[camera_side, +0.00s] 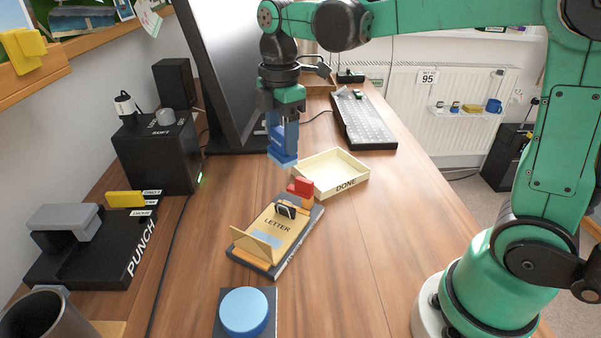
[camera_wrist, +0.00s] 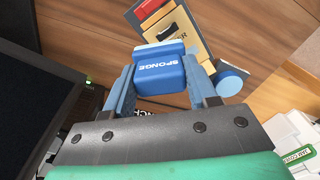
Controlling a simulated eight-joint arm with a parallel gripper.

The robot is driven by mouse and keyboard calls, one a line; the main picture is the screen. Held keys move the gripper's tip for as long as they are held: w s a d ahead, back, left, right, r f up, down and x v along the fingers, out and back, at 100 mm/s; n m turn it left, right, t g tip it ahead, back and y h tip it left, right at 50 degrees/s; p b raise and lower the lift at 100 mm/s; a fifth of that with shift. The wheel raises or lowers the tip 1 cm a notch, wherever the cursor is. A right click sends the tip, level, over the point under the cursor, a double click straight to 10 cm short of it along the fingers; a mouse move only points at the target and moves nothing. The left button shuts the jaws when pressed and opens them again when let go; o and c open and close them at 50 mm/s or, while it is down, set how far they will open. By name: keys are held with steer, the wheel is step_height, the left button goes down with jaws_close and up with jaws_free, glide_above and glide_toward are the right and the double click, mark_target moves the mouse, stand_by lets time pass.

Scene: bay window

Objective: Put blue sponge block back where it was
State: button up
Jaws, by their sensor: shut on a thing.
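The blue sponge block (camera_wrist: 160,72), marked SPONGE, is between the two blue fingers of my gripper (camera_wrist: 168,90) in the wrist view. My gripper is shut on it. In the side view my gripper (camera_side: 282,140) points down, with the sponge block (camera_side: 284,158) at its fingertips, just left of the cream DONE tray (camera_side: 345,185). The sponge block appears to be held above the desk, but the exact gap is hard to tell. A pale blue-white part shows just beyond the sponge block in the wrist view; I cannot tell what it is.
The LETTER board (camera_side: 272,240), with a red block (camera_side: 300,187) at its far end, lies nearer the side camera. A round blue button (camera_side: 243,312) is in front. The monitor (camera_side: 225,70) stands close on the left, the keyboard (camera_side: 362,120) behind. Bare desk lies right of the board.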

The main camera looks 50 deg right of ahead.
steer(key=s+d+r+m, duration=0.3)
steer(key=s+d, duration=0.2)
steer(key=d, duration=0.2)
steer(key=s+d+r+m, duration=0.3)
steer(key=s+d, duration=0.2)
steer(key=d, duration=0.2)
step_height(320, 180, down, 20)
steer(key=shift+s+d+r, duration=0.1)
steer(key=shift+s+r, duration=0.05)
steer(key=shift+r, duration=0.05)
steer(key=shift+f, duration=0.15)
steer(key=o, duration=1.2)
